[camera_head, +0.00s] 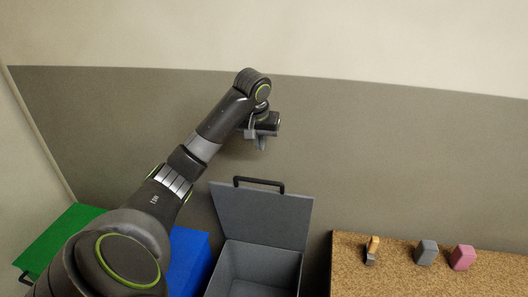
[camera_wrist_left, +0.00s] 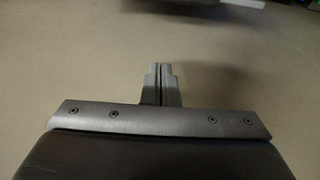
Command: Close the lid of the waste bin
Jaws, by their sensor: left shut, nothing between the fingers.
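The grey waste bin (camera_head: 254,265) stands at the bottom middle of the head view, and its inside is visible. Its lid (camera_head: 262,217) is raised, leaning up at the back, with a black handle (camera_head: 259,183) on its top edge. My left gripper (camera_head: 261,143) is above and behind the lid, apart from the handle, pointing down. It is shut and empty; the closed fingers also show in the left wrist view (camera_wrist_left: 162,84). My right gripper is not in view.
A blue bin (camera_head: 188,255) and a green bin lid (camera_head: 60,240) are to the left, partly behind my left arm. A speckled brown table (camera_head: 430,280) at the right holds a small orange-and-grey item (camera_head: 373,249), a grey block (camera_head: 426,252) and a pink block (camera_head: 462,257). A wall stands behind.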

